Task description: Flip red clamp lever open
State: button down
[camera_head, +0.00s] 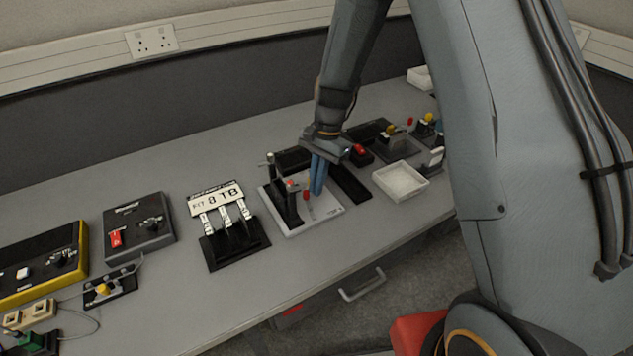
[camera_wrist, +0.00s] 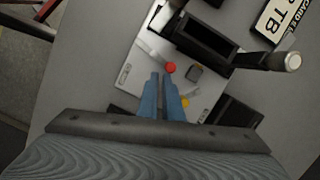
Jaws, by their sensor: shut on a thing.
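The clamp fixture is a light grey plate (camera_head: 325,212) with black upright parts, in the middle of the bench; it also shows in the wrist view (camera_wrist: 205,100). The red clamp lever (camera_head: 306,195) shows as a small red piece beside my fingers. In the wrist view its round red end (camera_wrist: 171,68) is at my fingertips. My gripper (camera_head: 317,190) points down over the plate with its blue fingers close together, shut on the lever. In the wrist view the fingers (camera_wrist: 163,76) hide part of the plate, and the grip itself is hard to see.
A black stand with a white lettered plate (camera_head: 216,198) is left of the fixture. A white tray (camera_head: 400,182) is to the right. Boxes with a red switch (camera_head: 116,238) and yellow knobs (camera_head: 390,129) stand further along. The bench's front strip is mostly clear.

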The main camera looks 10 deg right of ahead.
jog(key=shift+s, duration=0.2)
jog(key=shift+w+d, duration=0.2)
jog(key=w+d, duration=0.1)
jog(key=w+d+r+b, duration=0.1)
jog(key=w, duration=0.1)
jog(key=shift+w+d, duration=0.3)
jog(key=b+v, duration=0.2)
jog(key=v, duration=0.7)
jog(key=shift+a, duration=0.2)
jog(key=shift+s, duration=0.15)
jog(key=s+d+n+t+h, duration=0.1)
jog(key=s+d+n, duration=0.2)
jog(key=s, duration=0.7)
jog(key=s+d+n+t+h, duration=0.1)
jog(key=s+d+n, duration=0.3)
jog(key=s, duration=0.7)
jog(key=r+n+t, duration=0.1)
jog(key=n, duration=0.1)
jog(key=shift+s+d+n, duration=0.15)
jog(key=shift+d+n, duration=0.05)
jog(key=shift+n, duration=0.1)
